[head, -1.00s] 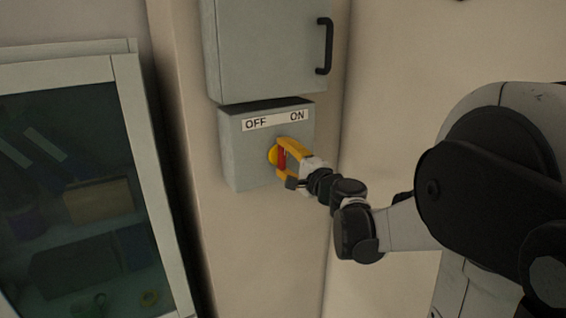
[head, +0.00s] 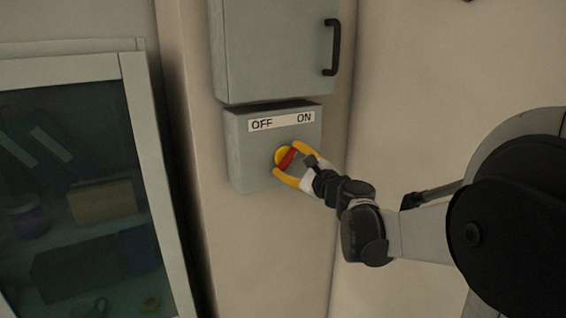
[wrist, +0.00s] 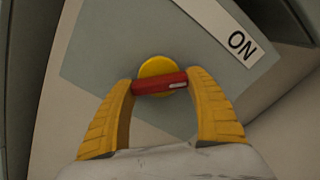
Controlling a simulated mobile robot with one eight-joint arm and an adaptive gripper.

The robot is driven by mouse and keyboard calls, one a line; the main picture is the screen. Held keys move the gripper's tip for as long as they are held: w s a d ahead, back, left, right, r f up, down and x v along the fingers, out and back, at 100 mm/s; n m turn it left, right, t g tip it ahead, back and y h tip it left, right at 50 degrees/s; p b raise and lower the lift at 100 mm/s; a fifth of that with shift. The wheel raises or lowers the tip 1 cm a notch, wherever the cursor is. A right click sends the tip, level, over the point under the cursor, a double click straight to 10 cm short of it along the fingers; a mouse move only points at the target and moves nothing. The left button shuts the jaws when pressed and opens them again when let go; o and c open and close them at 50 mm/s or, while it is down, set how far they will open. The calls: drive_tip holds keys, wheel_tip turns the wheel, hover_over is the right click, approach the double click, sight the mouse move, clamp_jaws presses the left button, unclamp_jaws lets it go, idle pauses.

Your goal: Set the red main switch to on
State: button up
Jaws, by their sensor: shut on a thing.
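The red main switch (head: 288,159) is a red handle on a round yellow disc (head: 280,156), on the front of a grey box (head: 247,150). A white label (head: 283,120) above it reads OFF at left and ON at right. The handle is tilted, its upper end leaning right toward ON. My gripper (head: 294,163) is shut on the handle, with one yellow finger at each end of it. In the wrist view the red switch handle (wrist: 160,83) lies crosswise between the fingertips, in front of the yellow disc (wrist: 157,66).
A larger grey cabinet (head: 277,50) with a black handle (head: 332,47) hangs just above the switch box. A glass-fronted cabinet (head: 136,130) with several things inside stands at the left. The wall right of the box is bare.

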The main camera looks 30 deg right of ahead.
idle(0.5)
drive_tip(key=o, duration=1.2)
drive_tip(key=shift+c, duration=0.2)
drive_tip(key=shift+s, duration=0.1)
drive_tip(key=s, duration=1.2)
drive_tip(key=shift+d, duration=0.2)
drive_tip(key=shift+w+f, duration=0.1)
